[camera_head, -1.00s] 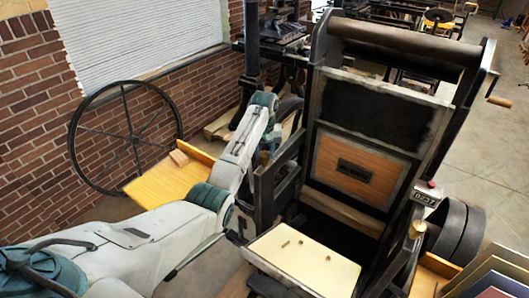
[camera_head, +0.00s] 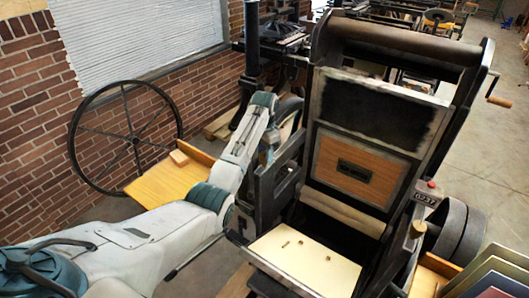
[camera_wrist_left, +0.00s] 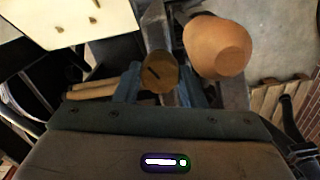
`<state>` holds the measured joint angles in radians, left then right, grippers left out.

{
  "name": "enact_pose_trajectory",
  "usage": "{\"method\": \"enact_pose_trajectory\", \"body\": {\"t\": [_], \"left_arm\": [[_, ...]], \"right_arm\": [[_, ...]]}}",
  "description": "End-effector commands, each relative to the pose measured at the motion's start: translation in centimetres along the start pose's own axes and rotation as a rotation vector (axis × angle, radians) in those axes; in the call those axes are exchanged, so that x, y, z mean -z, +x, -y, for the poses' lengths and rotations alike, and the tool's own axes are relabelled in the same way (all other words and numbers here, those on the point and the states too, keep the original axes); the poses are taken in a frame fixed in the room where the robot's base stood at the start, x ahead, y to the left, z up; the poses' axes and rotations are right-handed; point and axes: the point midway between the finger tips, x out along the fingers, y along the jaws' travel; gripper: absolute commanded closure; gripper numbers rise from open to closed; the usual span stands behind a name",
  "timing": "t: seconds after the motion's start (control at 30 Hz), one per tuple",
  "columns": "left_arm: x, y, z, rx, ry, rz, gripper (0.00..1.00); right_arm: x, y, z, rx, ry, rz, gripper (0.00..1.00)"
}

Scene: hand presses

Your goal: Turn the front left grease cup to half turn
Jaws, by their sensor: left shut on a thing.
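The front left grease cup (camera_wrist_left: 160,72) is a small round brass-coloured cap with a dark slot mark on its top. It sits between the two blue-grey fingers of my left gripper (camera_wrist_left: 160,86) in the left wrist view, and the gripper is shut on it. The slot mark runs diagonally across the cap. In the head view my left arm comes in from the left and bends beside the press's left side; its fingers and the cup are hidden there. My right gripper is not in view.
A wooden knob (camera_wrist_left: 217,46) is close beside the cup in the left wrist view. The press's cream plate (camera_head: 305,262) and dark side frame (camera_head: 268,190) are near my left arm. A yellow board (camera_head: 170,182) and a spoked wheel (camera_head: 127,138) stand left.

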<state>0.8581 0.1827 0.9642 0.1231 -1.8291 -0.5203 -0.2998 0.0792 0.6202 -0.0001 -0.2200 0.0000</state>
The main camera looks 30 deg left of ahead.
Motion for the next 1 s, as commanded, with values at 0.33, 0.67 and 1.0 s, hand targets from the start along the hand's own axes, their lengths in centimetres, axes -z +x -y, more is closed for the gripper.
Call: {"method": "enact_pose_trajectory", "body": {"t": [0.33,0.67,1.0], "left_arm": [[0.06,-0.1,0.03,0.002,0.293,-0.002,0.86],[0.07,-0.1,0.02,0.002,0.463,-0.002,0.86],[0.07,-0.1,0.02,0.002,0.512,-0.003,0.86]], "right_arm": [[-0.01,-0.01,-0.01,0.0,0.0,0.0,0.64],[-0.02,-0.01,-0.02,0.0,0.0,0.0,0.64],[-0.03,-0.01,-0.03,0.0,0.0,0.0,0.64]]}}
